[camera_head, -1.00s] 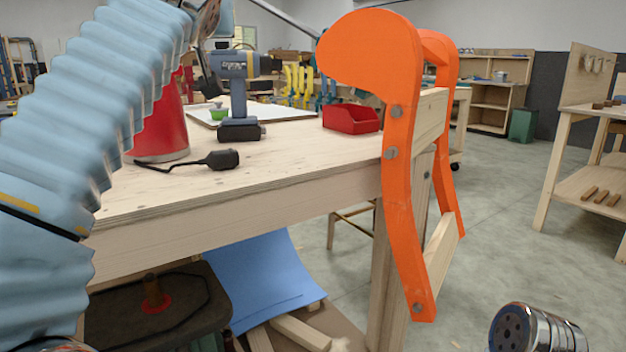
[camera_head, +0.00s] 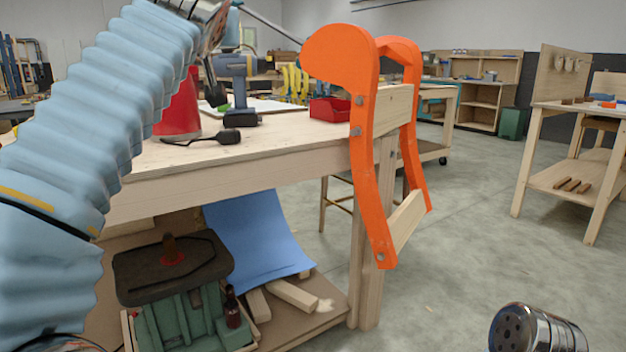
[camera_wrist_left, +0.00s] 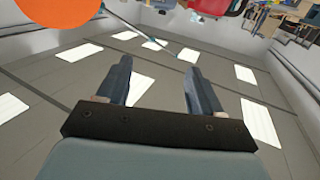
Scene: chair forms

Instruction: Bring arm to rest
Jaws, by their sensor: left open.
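My left arm comes in from the left in the head view and reaches up to the top edge. Dark finger parts of my left gripper (camera_head: 212,85) show in front of the tabletop's far side. In the left wrist view, the gripper (camera_wrist_left: 157,68) is open, with its two fingers apart and nothing between them. An orange curved chair form (camera_head: 362,150) with a pale wooden crosspiece stands at the table's right end, apart from the gripper. An orange edge (camera_wrist_left: 58,8) also shows at the wrist view's upper left. My right gripper is not in view.
The wooden workbench (camera_head: 250,170) holds a red can-like object (camera_head: 180,110), a drill (camera_head: 238,80) and a red bin (camera_head: 329,109). Open floor (camera_head: 470,240) is at right, before a wooden stand (camera_head: 560,180).

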